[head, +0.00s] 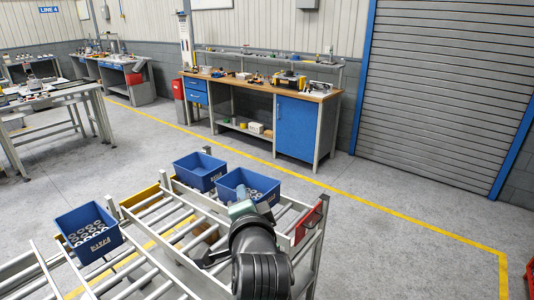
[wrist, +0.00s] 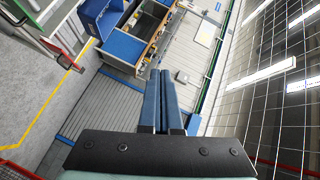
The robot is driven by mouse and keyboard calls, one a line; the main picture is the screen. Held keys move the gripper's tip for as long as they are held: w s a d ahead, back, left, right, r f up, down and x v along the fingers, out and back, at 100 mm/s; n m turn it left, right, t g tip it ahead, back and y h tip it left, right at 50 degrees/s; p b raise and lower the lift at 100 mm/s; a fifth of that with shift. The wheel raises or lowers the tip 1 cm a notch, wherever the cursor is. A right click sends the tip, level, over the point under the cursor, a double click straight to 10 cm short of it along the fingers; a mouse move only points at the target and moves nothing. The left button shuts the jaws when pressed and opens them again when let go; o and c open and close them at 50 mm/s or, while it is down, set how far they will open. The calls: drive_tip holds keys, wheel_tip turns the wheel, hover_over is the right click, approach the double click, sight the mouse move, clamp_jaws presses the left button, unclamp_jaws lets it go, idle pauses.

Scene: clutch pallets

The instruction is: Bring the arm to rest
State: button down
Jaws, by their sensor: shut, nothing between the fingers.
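My gripper (wrist: 162,75) shows in the wrist view with its two blue fingers together and nothing between them. The wrist view is tilted and looks out over the room toward the workbench, roller shutter and ceiling lights. In the head view my dark arm rises at the bottom centre, over the right part of a roller rack. The fingers are hard to make out in the head view; the arm's own links hide much of that end.
The roller rack (head: 152,222) carries blue bins: one at left (head: 88,254) with grey ring parts, one at the back (head: 200,186), and one (head: 232,192) with ring parts close beyond my arm. A workbench (head: 255,87) stands behind.

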drive_tip(key=s+d+r+n+t+b, duration=0.15)
drive_tip(key=s+r+n+t, duration=0.25)
drive_tip(key=r, duration=0.9)
drive_tip(key=s+d+r+n+t+h+b, duration=0.2)
drive_tip(key=s+r+n+t, duration=0.5)
drive_tip(key=s+r, duration=1.1)
drive_tip(key=shift+s+d+n+t+h, duration=0.4)
drive_tip(key=shift+s+d+n, duration=0.2)
drive_tip(key=shift+s+d, duration=0.1)
drive_tip(key=shift+r, duration=0.1)
